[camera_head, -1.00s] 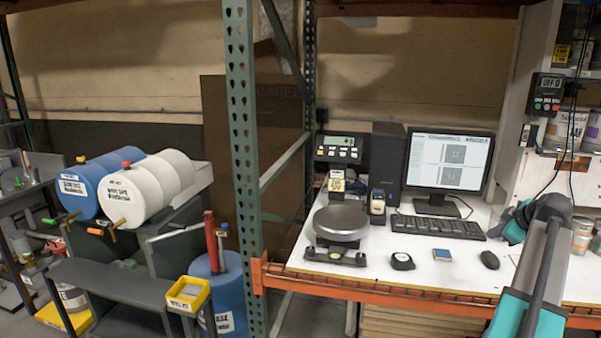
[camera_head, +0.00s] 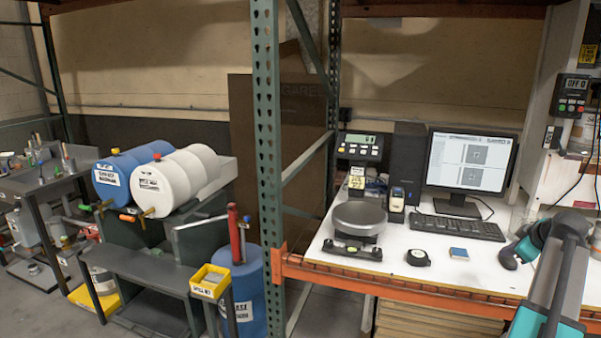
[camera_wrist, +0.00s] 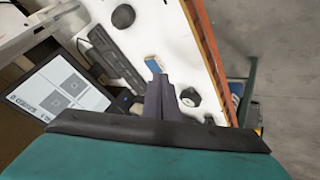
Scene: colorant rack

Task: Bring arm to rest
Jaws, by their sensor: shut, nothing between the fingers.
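My arm (camera_head: 560,280), with teal and grey links, stands at the lower right of the head view, folded over the right part of the white desk. In the wrist view, my gripper (camera_wrist: 160,78) has its dark fingers together with nothing between them. Beyond the fingers lie the small blue box (camera_wrist: 154,64) and the black tape measure (camera_wrist: 190,97). In the head view the wrist end shows only in part beside the black mouse (camera_head: 508,258); the fingertips are hard to make out there.
The desk holds a keyboard (camera_head: 456,227), a monitor (camera_head: 470,162) and a round scale (camera_head: 360,219). An orange beam (camera_head: 400,290) edges the desk front. A green post (camera_head: 267,150) stands left of it. Blue (camera_head: 112,182) and white (camera_head: 155,187) drums lie on a rack at left.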

